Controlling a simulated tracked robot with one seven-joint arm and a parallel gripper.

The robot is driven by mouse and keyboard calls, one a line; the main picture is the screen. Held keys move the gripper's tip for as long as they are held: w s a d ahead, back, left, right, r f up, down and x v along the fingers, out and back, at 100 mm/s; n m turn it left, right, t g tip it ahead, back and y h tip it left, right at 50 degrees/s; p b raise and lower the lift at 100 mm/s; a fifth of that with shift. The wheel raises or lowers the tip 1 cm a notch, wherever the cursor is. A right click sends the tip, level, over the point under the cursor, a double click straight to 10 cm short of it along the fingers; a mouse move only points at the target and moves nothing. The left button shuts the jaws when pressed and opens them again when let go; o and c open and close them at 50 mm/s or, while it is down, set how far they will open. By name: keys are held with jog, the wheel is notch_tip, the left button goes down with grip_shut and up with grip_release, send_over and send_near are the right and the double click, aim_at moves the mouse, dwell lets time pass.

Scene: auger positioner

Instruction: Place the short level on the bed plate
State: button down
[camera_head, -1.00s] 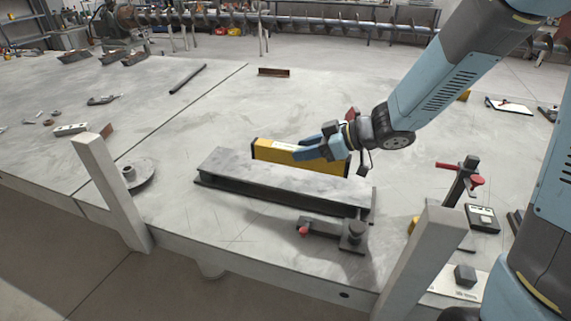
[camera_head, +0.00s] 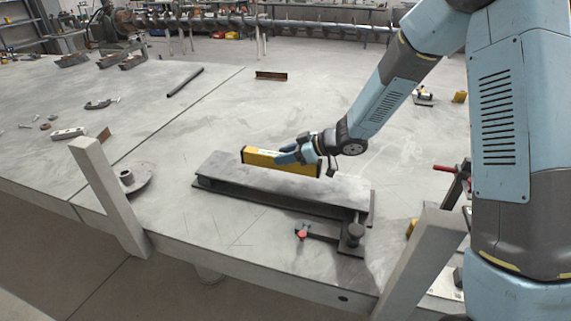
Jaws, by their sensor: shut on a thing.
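The short level (camera_head: 258,159) is a yellow bar with dark ends, roughly parallel to the bed plate. My gripper (camera_head: 288,155) is shut on it from the right, with blue fingers across its middle. The bed plate (camera_head: 240,181) is a long grey raised slab near the table's front edge. The level shows at the plate's far long edge, and its lower edge overlaps the plate's top in the picture. I cannot tell whether it touches the plate or hangs just above it. My fingers hide part of the level.
A dark clamp (camera_head: 350,236) with a red knob stands at the plate's front right corner. Pale posts (camera_head: 110,190) rise at the table's front edge. A round flange (camera_head: 128,178) lies left of the plate. The table behind the level is mostly clear.

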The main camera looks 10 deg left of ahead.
aim_at(320, 161)
jog(key=shift+w+a+f, duration=0.2)
jog(key=shift+w+f, duration=0.05)
jog(key=shift+f, duration=0.15)
notch_tip(320, 161, down, 3)
jog(key=shift+r, duration=0.1)
jog(key=c, duration=0.6)
grip_release()
jog(key=shift+d, duration=0.1)
jog(key=shift+c, duration=0.2)
jog(key=v, duration=1.2)
